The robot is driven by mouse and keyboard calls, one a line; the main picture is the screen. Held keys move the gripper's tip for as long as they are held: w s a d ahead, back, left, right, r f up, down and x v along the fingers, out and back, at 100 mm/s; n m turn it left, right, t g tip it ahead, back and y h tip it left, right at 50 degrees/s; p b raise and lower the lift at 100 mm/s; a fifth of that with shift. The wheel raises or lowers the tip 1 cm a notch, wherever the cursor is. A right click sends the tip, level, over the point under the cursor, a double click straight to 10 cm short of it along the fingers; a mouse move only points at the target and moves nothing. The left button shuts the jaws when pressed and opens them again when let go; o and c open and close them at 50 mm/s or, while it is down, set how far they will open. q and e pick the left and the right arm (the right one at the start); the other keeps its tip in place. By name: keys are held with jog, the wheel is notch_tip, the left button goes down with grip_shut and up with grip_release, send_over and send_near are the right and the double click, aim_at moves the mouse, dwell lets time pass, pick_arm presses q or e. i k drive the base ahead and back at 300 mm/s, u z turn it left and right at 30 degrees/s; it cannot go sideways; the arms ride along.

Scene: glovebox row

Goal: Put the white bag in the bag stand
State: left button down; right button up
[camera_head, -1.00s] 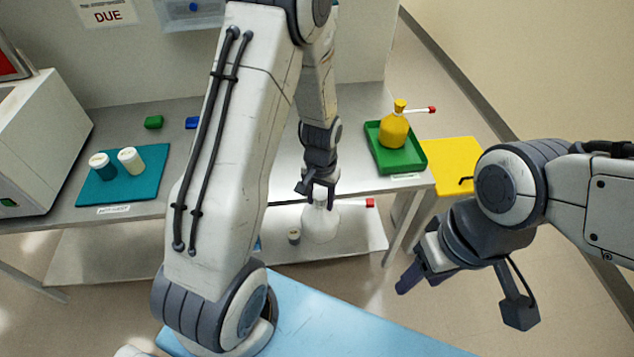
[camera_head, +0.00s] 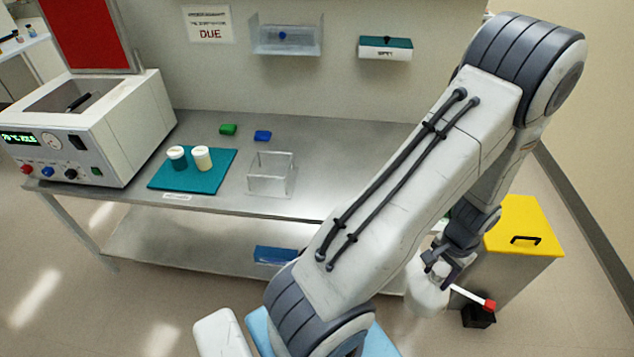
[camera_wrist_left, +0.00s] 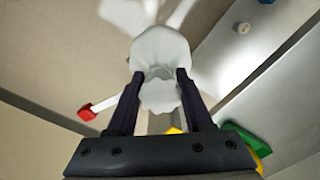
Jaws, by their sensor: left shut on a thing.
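The white bag (camera_head: 426,292) hangs from my left gripper (camera_head: 440,272), off the bench's right front side in the head view. A white tube with a red tip (camera_head: 489,305) sticks out to its right. In the left wrist view the bag (camera_wrist_left: 160,45) is pinched at its neck between the two dark fingers of my left gripper (camera_wrist_left: 157,78). A clear, open-topped box-shaped holder (camera_head: 270,184), which looks like the bag stand, stands empty on the bench, left of my left arm and well apart from the bag. My right gripper is out of view.
A teal mat (camera_head: 215,180) with two small jars lies left of the clear holder. A white instrument (camera_head: 100,125) stands at the bench's left end. A yellow-lidded bin (camera_head: 522,228) stands right of the bag.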

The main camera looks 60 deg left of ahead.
aim_at(272, 180)
jog(key=z, duration=0.2)
jog(key=k, duration=1.1)
jog(key=u, duration=1.3)
jog(key=i, duration=0.5)
jog(key=u, duration=0.05)
